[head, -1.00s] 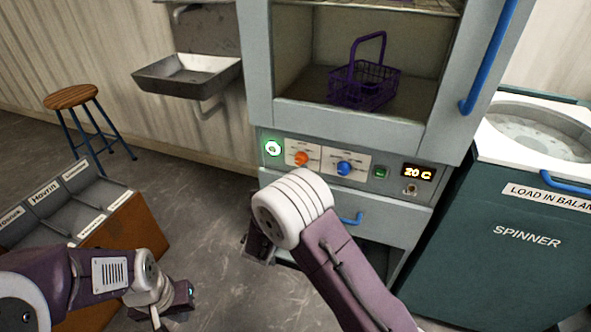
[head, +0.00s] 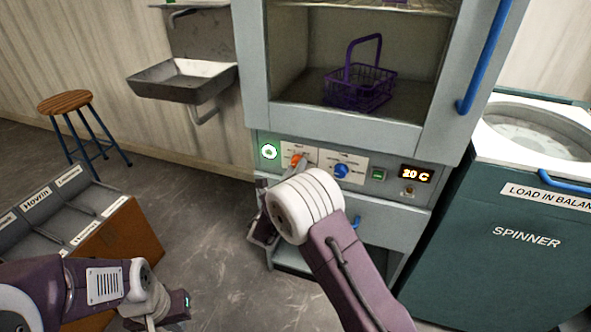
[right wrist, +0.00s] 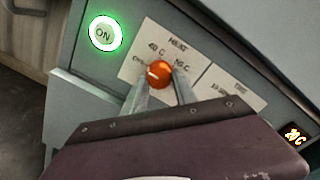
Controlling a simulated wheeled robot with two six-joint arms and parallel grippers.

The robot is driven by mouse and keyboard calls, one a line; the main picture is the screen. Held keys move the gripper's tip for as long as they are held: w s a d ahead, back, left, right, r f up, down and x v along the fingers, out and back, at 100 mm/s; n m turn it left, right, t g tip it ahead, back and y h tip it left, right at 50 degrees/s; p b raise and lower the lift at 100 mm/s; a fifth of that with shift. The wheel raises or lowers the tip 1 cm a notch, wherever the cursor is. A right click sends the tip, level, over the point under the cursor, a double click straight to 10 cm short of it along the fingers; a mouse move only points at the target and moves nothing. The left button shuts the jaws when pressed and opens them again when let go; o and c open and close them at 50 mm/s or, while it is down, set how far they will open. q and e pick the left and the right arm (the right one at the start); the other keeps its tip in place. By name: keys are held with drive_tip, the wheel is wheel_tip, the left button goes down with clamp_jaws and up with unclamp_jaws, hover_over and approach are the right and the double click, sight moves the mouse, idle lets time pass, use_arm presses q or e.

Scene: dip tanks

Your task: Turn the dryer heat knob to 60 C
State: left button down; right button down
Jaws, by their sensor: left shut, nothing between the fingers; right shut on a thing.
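The orange heat knob (head: 297,161) is on the dryer's control panel, under the label HEAT. It also shows in the right wrist view (right wrist: 160,73), where its white mark points left, toward a small label I cannot read clearly. A 40 C label is above it and another label, hard to read, is to its right. My right gripper (right wrist: 161,84) is shut on the knob, one finger on each side. In the head view my right wrist hides part of this gripper. The dryer display (head: 416,175) reads 20 C. My left gripper (head: 184,307) is shut and empty at lower left.
A lit green ON button (head: 268,152) is left of the knob, and a blue knob (head: 342,171) is to its right. A purple basket (head: 360,92) stands in the dryer. The spinner (head: 525,240) is at right, labelled bins (head: 125,240) at lower left.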

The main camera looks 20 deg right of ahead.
drive_tip(key=m+b, duration=1)
drive_tip(key=m, duration=0.1)
drive_tip(key=m+b, duration=1)
drive_tip(key=b, duration=0.1)
drive_tip(key=m+h+b, duration=0.1)
drive_tip(key=m+b, duration=1)
drive_tip(key=shift+w+a+m, duration=0.25)
drive_tip(key=shift+a+m, duration=0.05)
drive_tip(key=shift+a, duration=0.05)
drive_tip(key=shift+r+m+g+b, duration=0.15)
drive_tip(key=shift+m+b, duration=0.05)
drive_tip(key=shift+m, duration=0.8)
drive_tip(key=shift+r+m+g+b, duration=0.1)
drive_tip(key=shift+m+g+b, duration=0.1)
drive_tip(key=shift+m, duration=0.8)
drive_tip(key=c, duration=1)
unclamp_jaws()
